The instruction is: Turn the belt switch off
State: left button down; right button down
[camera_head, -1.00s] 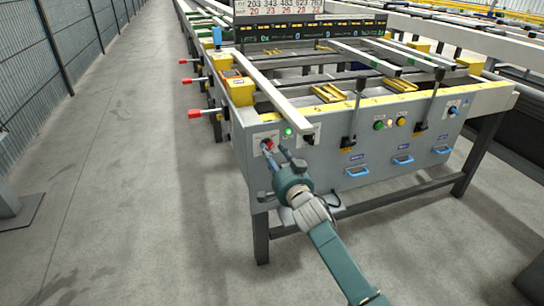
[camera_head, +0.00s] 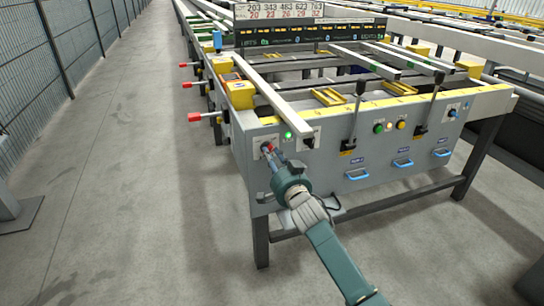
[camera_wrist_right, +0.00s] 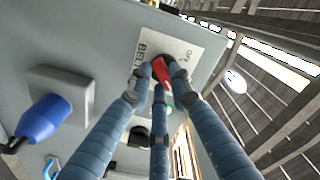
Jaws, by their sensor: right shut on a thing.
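The belt switch is a red knob (camera_head: 268,147) on a white plate at the left end of the table's grey front panel. In the right wrist view the red knob (camera_wrist_right: 161,71) sits on the plate (camera_wrist_right: 183,48), whose lettering is only partly readable. My right gripper (camera_head: 271,153) reaches it from the front, and its fingers (camera_wrist_right: 160,78) are closed around the knob, hiding part of it. A green lamp (camera_head: 287,134) is lit just right of the switch. My left gripper is not in view.
Black levers (camera_head: 357,110), lit buttons (camera_head: 390,126) and blue handles (camera_head: 357,174) line the panel to the right. Red-tipped levers (camera_head: 195,117) stick out on the left side. A blue plug (camera_wrist_right: 42,118) is near the switch. The floor (camera_head: 130,220) at left is clear.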

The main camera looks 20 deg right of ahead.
jog(key=n+p, duration=0.1)
jog(key=n, duration=0.2)
jog(key=n+p, duration=0.2)
jog(key=n, duration=0.1)
jog(key=n+p, duration=0.1)
jog(key=n, duration=0.2)
jog(key=shift+d+r+n, duration=0.1)
jog(key=shift+r+n, duration=0.15)
jog(key=shift+n, duration=0.15)
jog(key=n+p, duration=0.1)
jog(key=n, duration=0.2)
jog(key=shift+n, duration=0.3)
jog(key=shift+r+n, duration=0.1)
jog(key=shift+n, duration=1)
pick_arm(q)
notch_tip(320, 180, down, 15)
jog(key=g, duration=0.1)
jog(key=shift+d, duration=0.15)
pick_arm(e)
jog(key=shift+n, duration=0.9)
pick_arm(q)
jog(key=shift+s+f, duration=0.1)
